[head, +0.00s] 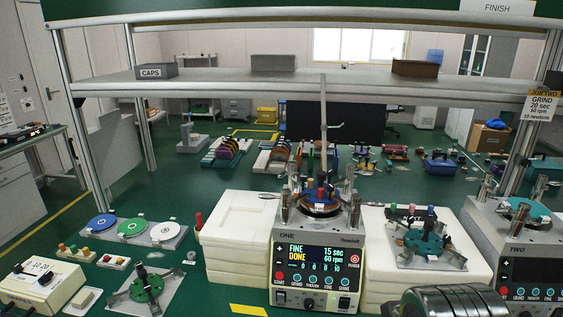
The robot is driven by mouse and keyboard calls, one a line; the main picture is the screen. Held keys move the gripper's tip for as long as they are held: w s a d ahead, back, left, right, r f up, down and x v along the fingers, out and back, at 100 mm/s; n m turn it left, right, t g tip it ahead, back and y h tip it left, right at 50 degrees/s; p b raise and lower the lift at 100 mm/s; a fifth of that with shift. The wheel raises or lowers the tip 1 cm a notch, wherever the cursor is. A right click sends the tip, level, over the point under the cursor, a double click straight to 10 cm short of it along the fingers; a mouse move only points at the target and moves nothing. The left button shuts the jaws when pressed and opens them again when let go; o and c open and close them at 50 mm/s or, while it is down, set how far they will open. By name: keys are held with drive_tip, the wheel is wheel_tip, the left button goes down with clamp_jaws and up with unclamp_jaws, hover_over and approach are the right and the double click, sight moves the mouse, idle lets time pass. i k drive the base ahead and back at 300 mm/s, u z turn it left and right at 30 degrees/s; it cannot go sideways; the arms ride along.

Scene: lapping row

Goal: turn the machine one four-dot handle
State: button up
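Machine one (318,265) is a white and grey bench unit labelled ONE, just right of the picture's middle. Its screen reads FINE DONE, 15 sec, 60 rpm. On its top is a round plate with a fixture (320,195) bearing small red, blue and yellow parts, with grey metal posts around it. Dot marks are too small to read, so I cannot tell which part is the four-dot handle. A ribbed dark grey cylinder at the bottom right seems to be part of my arm; my gripper is not in view.
Machine two (528,250) stands at the right. White block stacks (240,235) flank machine one; the right one carries a green fixture (428,245). A disc tray (133,232), a control box (42,283) and another green fixture (147,287) lie left. An overhead shelf (230,84) spans above.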

sight(293, 164)
drive_tip(key=k, duration=0.6)
drive_tip(key=u, duration=0.55)
drive_tip(key=i, duration=1.35)
drive_tip(key=z, duration=0.45)
